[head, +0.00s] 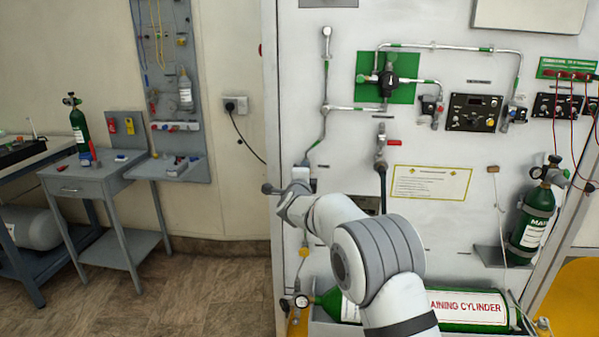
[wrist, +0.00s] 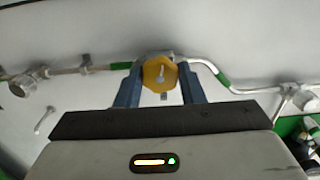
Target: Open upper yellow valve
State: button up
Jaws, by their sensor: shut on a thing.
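The upper yellow valve (wrist: 160,74) is a yellow hexagonal knob with a pale mark on its face. In the wrist view it sits between the two blue fingers of my gripper (wrist: 158,82), which is shut on it. In the head view my gripper (head: 305,162) is at the left part of the white panel, by the vertical pipe, and hides this valve. A second small yellow knob (head: 304,251) shows lower on the same line, below my wrist.
A pipe with green bands (head: 324,95) runs up the white panel (head: 300,100). A red-handled valve (head: 392,142) and a notice (head: 432,182) are to the right. A green training cylinder (head: 440,310) lies below my arm. Open floor (head: 215,285) is at the left.

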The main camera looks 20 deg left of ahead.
jog(key=shift+f+n+p, duration=0.1)
jog(key=shift+n+p, duration=4.7)
jog(key=shift+n, duration=5.6)
jog(key=shift+s, duration=0.1)
jog(key=shift+a, duration=0.1)
jog(key=o, duration=1)
